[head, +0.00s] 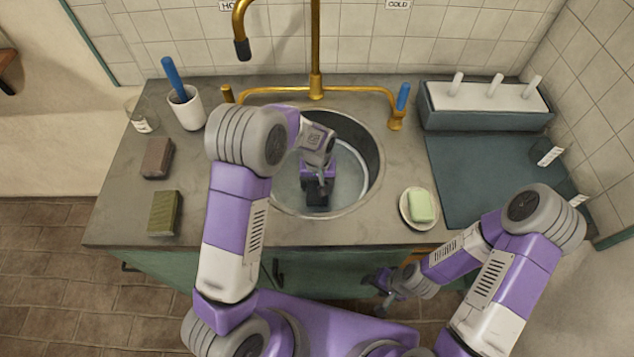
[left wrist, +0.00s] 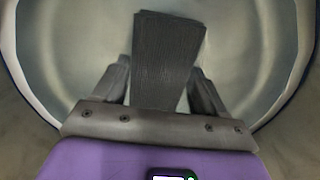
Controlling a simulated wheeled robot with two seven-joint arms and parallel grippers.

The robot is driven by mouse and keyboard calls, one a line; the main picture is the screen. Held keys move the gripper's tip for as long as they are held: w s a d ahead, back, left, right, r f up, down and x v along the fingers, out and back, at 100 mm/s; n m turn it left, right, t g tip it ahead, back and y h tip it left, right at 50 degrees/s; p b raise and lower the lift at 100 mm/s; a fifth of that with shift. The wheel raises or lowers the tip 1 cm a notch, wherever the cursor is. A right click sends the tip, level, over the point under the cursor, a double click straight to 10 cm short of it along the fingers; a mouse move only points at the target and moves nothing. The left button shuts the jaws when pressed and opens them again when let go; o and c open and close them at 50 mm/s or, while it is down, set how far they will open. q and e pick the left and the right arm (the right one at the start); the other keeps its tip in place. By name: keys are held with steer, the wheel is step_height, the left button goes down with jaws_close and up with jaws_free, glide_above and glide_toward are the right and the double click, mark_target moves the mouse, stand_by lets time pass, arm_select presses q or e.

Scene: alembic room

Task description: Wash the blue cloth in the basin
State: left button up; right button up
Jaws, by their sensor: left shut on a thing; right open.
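The round metal basin (head: 358,135) is set in the grey counter, and its inside fills the left wrist view (left wrist: 60,50). My left gripper (head: 318,190) points down into it, shut on a dark grey, finely ribbed piece (left wrist: 168,60). This piece sticks out beyond the fingers, over the basin's floor. It looks dark grey rather than blue; I cannot tell for certain that it is the cloth. No other cloth shows. My right gripper (head: 380,288) is open and empty, low in front of the counter's front edge.
A brass tap (head: 316,50) rises behind the basin. A white cup (head: 188,110) with a blue-handled tool, a brown block (head: 157,158) and a green block (head: 164,213) stand left. Green soap (head: 421,205), a dark mat (head: 480,180) and a rack (head: 485,108) are right.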

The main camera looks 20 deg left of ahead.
arm_select(q)
steer(key=shift+w+d, duration=0.2)
steer(key=shift+d, duration=0.5)
steer(key=shift+w+d, duration=0.2)
steer(key=shift+d, duration=0.5)
steer(key=shift+s+a, duration=0.25)
steer(key=shift+a, duration=0.5)
steer(key=shift+s+a, duration=0.2)
steer(key=shift+a, duration=0.5)
steer(key=shift+r+p, duration=3.55)
steer(key=shift+r, duration=0.95)
step_height(320, 180, up, 12)
steer(key=p, duration=0.9)
